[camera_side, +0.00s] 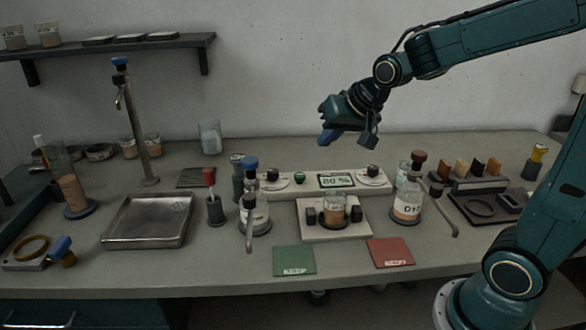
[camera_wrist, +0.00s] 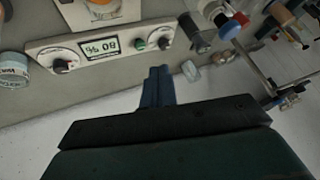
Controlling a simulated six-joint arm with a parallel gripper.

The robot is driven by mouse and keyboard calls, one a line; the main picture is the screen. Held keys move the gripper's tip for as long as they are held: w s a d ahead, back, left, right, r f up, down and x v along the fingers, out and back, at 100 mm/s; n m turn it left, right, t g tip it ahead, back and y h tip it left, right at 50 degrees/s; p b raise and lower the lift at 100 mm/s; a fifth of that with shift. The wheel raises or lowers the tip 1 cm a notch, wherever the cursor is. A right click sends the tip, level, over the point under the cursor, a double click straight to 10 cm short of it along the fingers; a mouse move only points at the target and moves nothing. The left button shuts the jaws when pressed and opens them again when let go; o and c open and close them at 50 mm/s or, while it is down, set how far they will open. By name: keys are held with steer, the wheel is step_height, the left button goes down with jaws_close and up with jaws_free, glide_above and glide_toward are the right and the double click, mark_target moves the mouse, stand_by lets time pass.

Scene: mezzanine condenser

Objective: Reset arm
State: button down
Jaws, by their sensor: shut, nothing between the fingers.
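My gripper (camera_side: 328,138) is raised in the air above the back of the bench, behind the control panel. Its blue fingers are shut and empty. In the side view the panel (camera_side: 318,183) has two dial knobs and a green button. A beaker with orange-brown contents (camera_side: 334,208) stands between dark clamps on a pale base in front of the panel. My gripper is apart from all of them.
A bottle marked DYE (camera_side: 407,204) stands right of the beaker. A steel tray (camera_side: 148,220) and a tap (camera_side: 140,130) are at left. Green (camera_side: 294,260) and red (camera_side: 390,252) pads lie along the front. The air around my gripper is clear.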

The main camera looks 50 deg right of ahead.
steer(key=s+a+r+n+g, duration=0.1)
steer(key=s+a+n, duration=0.1)
steer(key=s, duration=0.8)
steer(key=s+a+n+g, duration=0.1)
steer(key=s+a+n, duration=0.2)
steer(key=s, duration=0.8)
steer(key=shift+r+n+y, duration=0.3)
steer(key=shift+r+n, duration=0.1)
steer(key=shift+n, duration=0.1)
steer(key=shift+w, duration=0.1)
